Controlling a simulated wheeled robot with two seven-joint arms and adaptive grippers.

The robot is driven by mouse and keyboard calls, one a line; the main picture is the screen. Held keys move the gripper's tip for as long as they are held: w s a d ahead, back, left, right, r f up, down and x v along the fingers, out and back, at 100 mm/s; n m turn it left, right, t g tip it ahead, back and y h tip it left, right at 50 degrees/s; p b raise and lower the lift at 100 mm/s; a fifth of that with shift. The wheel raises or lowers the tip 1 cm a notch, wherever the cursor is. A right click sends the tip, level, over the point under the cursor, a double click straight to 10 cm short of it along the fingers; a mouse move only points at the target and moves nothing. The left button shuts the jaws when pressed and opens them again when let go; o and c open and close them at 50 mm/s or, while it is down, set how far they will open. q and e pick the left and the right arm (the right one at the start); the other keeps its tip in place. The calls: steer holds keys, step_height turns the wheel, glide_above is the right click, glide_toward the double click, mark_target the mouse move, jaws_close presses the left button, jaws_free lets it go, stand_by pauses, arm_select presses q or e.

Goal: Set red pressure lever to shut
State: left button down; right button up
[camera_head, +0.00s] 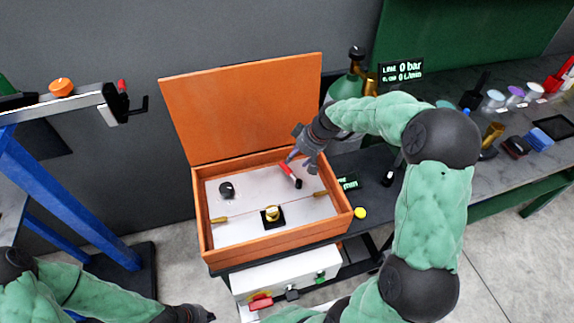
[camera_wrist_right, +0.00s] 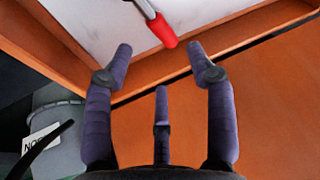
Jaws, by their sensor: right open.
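The red pressure lever (camera_head: 287,169) is on the white panel inside the open orange box, towards its back right. Its red handle also shows in the right wrist view (camera_wrist_right: 162,31), at the top centre, with a grey shaft running up from it. My right gripper (camera_head: 297,158) is over the back right of the box, close to the handle. In the wrist view its fingers (camera_wrist_right: 160,62) are spread open, with the red end just beyond the fingertips and nothing held. My left gripper (camera_head: 190,314) is at the bottom edge, partly cut off; its fingers are unclear.
The orange box (camera_head: 278,248) has its lid (camera_head: 245,108) raised. The panel holds a black knob (camera_head: 227,190) and a brass fitting (camera_head: 271,214). A display (camera_head: 401,70) reads 0 bar. A blue frame (camera_head: 75,200) stands left; a cluttered bench (camera_head: 475,185) stands right.

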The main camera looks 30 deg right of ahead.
mark_target(291, 175)
steer(key=b+x, duration=0.1)
steer(key=x, duration=0.6)
steer(key=shift+r, duration=0.1)
steer(key=shift+c, duration=0.2)
jaws_close()
